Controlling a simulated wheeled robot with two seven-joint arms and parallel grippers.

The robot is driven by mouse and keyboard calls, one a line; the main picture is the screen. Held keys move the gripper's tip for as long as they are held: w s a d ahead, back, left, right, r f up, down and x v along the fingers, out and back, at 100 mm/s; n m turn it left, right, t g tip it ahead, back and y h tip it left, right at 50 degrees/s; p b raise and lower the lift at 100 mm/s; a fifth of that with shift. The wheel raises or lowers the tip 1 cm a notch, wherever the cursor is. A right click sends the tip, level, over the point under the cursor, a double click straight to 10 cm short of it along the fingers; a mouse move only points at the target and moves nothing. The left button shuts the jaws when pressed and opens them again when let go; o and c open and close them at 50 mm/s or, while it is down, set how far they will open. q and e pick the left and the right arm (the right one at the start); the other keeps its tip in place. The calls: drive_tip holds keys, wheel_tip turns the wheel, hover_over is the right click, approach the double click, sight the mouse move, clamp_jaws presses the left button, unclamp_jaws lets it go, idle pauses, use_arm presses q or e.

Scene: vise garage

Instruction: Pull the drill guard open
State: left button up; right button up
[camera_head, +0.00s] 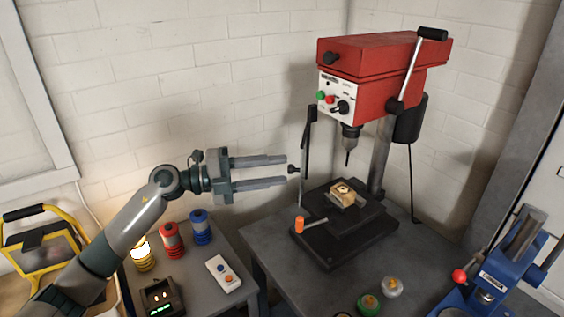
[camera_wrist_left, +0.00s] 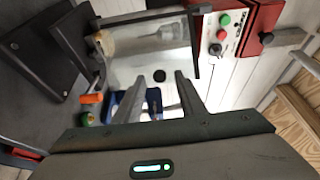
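The drill press (camera_head: 375,60) has a red head, and its guard (camera_head: 305,140) hangs from a black arm at the left of the drill bit. The guard is seen nearly edge-on in the head view; the left wrist view shows its clear panel (camera_wrist_left: 130,65) face-on. A black knob (camera_head: 293,169) sticks out from the guard toward my left gripper. My left gripper (camera_head: 286,170) is open, with its fingertips at or just short of the knob. In the left wrist view the knob (camera_wrist_left: 158,76) appears between the fingertips (camera_wrist_left: 160,77). My right gripper is not in view.
A wooden block (camera_head: 342,194) sits under the bit. A blue press (camera_head: 505,265) stands at right.

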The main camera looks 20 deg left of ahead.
use_arm(q)
drive_tip(key=shift+p+x, duration=0.3)
drive_tip(key=shift+x, duration=0.85)
clamp_jaws()
